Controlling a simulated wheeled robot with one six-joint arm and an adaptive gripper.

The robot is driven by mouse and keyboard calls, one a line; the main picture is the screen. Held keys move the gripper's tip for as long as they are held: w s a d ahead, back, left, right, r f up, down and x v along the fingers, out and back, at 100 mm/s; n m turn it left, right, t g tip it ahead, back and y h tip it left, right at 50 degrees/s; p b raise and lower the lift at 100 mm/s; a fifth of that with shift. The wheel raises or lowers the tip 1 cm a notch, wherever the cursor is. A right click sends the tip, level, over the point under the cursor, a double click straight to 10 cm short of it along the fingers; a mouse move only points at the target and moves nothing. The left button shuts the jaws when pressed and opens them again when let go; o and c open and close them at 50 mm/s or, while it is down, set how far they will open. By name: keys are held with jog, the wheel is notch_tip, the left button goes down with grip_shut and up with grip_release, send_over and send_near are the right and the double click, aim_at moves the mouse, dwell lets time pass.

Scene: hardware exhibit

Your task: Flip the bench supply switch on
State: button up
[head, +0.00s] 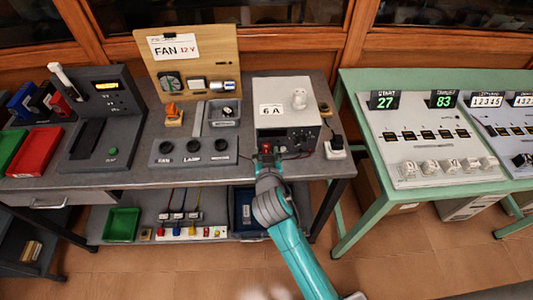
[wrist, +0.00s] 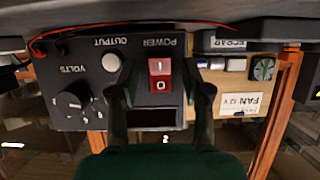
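The bench supply (head: 285,95), a grey box with a "6 A" card, stands near the right end of the grey bench. Its dark front panel (wrist: 100,65) fills the left of the wrist view, which appears upside down. The red rocker switch (wrist: 160,80), marked I and O, sits by the POWER label; the I half looks lighter. The dark display (wrist: 155,117) beside it shows no digits. My gripper (wrist: 163,90) is open and empty, its fingers either side of the switch in the wrist view. In the head view, my gripper (head: 267,157) is at the supply's front; contact cannot be told.
The volts knob (wrist: 82,102) and a round white output button (wrist: 111,62) are on the panel. A red wire runs along the panel's edge. Left are a FAN, LAMP and third-knob panel (head: 193,151) and a wooden FAN board (head: 190,60). A white plug block (head: 335,148) stands right.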

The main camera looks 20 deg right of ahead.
grip_shut()
jog(key=shift+f, duration=0.1)
jog(key=shift+f+t, duration=0.2)
jog(key=shift+t, duration=0.3)
jog(key=shift+f+t+h, duration=0.15)
jog(key=shift+t+h, duration=0.35)
jog(key=shift+t, duration=0.6)
jog(key=shift+o, duration=1)
grip_release()
